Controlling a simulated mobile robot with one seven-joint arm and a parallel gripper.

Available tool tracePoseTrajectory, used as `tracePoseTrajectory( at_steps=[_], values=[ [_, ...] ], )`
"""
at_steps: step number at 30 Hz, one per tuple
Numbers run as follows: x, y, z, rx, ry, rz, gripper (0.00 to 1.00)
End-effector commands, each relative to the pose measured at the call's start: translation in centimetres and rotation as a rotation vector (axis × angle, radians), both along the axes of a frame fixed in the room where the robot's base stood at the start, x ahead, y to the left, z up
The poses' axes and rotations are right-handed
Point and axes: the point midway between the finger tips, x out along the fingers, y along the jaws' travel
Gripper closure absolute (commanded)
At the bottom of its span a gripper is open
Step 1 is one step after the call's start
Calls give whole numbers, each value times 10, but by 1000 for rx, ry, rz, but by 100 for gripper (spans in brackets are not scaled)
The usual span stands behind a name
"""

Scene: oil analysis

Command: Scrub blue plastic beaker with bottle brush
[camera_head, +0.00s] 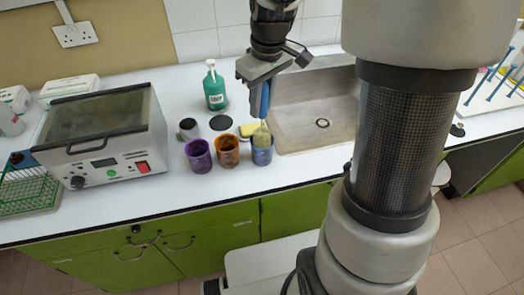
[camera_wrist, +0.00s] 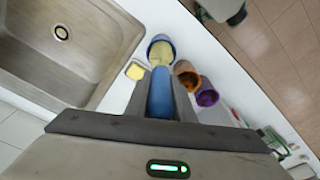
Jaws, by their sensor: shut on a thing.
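The blue plastic beaker (camera_head: 262,157) stands on the white counter at the left edge of the sink; its rim also shows in the wrist view (camera_wrist: 159,37). My gripper (camera_head: 260,92) is above it, pointing down, shut on the blue handle of the bottle brush (camera_head: 265,101). In the wrist view the handle (camera_wrist: 160,95) lies between my fingers. The pale yellow bristle head (camera_head: 262,136) is at the beaker's mouth, with its lower part inside. How deep it reaches is hidden.
An orange-brown beaker (camera_head: 227,154) and a purple beaker (camera_head: 198,158) stand close to the left. A yellow sponge (camera_head: 247,130) lies behind the blue beaker. A green soap bottle (camera_head: 215,91) stands farther back. The sink (camera_head: 300,128) is right, a boxy lab device (camera_head: 110,150) left.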

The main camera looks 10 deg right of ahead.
Motion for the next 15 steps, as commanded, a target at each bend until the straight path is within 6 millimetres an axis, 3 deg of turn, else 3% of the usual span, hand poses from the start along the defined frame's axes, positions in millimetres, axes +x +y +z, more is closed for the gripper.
tracePoseTrajectory(
  at_steps=[6,15],
  values=[
    [0,0,-25,0,0,0,100],
    [0,0,-25,0,0,0,100]
  ],
)
